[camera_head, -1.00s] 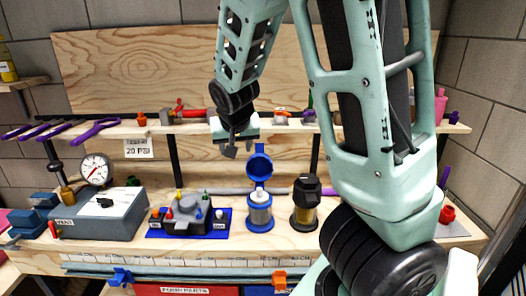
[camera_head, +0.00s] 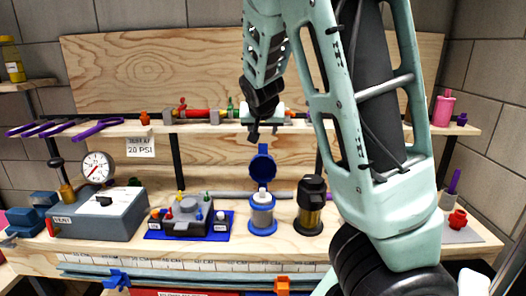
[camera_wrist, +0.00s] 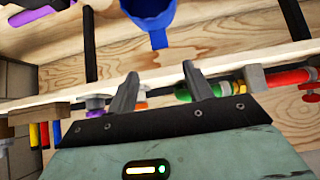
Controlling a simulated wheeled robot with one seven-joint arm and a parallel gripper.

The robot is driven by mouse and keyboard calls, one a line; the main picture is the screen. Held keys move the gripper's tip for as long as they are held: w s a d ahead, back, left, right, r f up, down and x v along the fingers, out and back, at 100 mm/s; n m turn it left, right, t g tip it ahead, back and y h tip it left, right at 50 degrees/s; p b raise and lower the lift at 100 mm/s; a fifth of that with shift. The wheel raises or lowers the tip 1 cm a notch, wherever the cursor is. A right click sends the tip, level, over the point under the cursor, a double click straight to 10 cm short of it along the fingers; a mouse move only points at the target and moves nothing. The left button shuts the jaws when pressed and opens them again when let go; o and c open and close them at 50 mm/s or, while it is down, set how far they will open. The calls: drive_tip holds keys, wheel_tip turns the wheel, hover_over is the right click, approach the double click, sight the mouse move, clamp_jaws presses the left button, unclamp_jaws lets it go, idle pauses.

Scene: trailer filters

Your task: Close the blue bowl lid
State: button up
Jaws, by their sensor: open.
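The blue bowl (camera_head: 262,217) stands upright on the workbench with a white filter (camera_head: 262,197) showing in it. Its blue lid (camera_head: 262,166) is raised, standing upright behind and above the bowl. My gripper (camera_head: 265,131) is above the lid, near the shelf, apart from it. In the wrist view my gripper (camera_wrist: 158,82) is open with nothing between its fingers. The blue lid (camera_wrist: 150,10) shows beyond the fingertips at the top of that view, partly cut off by the frame edge.
A black-and-amber filter (camera_head: 310,207) stands just right of the bowl. A blue tray with a grey device (camera_head: 188,213) and a grey box with a gauge (camera_head: 99,213) are to the left. A shelf (camera_head: 200,128) with fittings runs behind.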

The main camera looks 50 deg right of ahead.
sight(263, 145)
drive_tip(key=b+x, duration=0.2)
drive_tip(key=x, duration=0.3)
drive_tip(key=shift+w+d+f, duration=0.15)
drive_tip(key=shift+d+f, duration=0.05)
drive_tip(key=shift+f, duration=0.05)
drive_tip(key=shift+b+x, duration=0.45)
drive_tip(key=shift+x, duration=2.75)
clamp_jaws()
